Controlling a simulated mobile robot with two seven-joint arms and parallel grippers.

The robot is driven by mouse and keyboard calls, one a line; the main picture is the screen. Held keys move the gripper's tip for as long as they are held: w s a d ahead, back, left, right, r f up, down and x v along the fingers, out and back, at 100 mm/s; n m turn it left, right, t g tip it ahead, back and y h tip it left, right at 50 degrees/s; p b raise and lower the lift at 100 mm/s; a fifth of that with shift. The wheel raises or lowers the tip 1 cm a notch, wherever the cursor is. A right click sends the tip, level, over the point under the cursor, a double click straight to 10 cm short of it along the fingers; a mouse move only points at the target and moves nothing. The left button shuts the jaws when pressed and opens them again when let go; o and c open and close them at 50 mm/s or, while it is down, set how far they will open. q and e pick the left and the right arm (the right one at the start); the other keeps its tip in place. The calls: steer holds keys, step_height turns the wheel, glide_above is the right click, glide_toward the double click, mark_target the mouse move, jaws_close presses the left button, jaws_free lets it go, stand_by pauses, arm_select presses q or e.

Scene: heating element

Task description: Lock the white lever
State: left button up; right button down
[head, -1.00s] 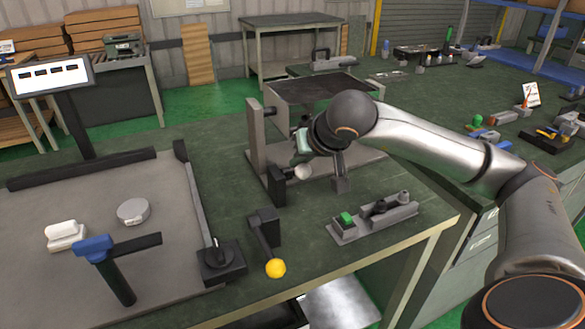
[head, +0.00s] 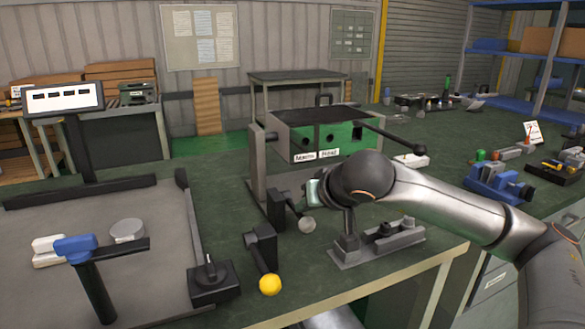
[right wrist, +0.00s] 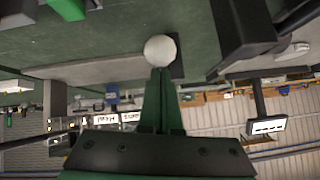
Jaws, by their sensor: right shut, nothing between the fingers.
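The white lever has a black mount (head: 276,208) and a short arm ending in a white ball knob (head: 307,225). In the head view the knob sits lower than the mount and to its right. My right gripper (head: 313,190) is just above the knob and partly hidden by its own wrist. In the right wrist view the closed fingertips (right wrist: 160,72) are right at the white knob (right wrist: 160,50), with nothing between them. I cannot tell whether they touch it. My left gripper is not in view.
A lever with a yellow knob (head: 270,285) stands in front, on the left. A box with a green front (head: 325,140) stands behind. A grey fixture (head: 385,243) lies to the right. A flat grey tray (head: 150,275) and a blue-topped post (head: 75,245) are on the left.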

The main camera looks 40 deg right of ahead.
steer(key=shift+s+a+f, duration=0.15)
steer(key=shift+s+f, duration=0.05)
steer(key=shift+f, duration=0.55)
arm_select(q)
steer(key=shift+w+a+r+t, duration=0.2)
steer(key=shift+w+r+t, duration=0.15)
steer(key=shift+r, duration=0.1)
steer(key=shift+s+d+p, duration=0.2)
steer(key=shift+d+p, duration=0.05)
steer(key=shift+p, duration=0.4)
arm_select(e)
steer(key=d+v, duration=0.1)
steer(key=v, duration=1.1)
steer(key=shift+s, duration=0.25)
steer(key=shift+f, duration=0.1)
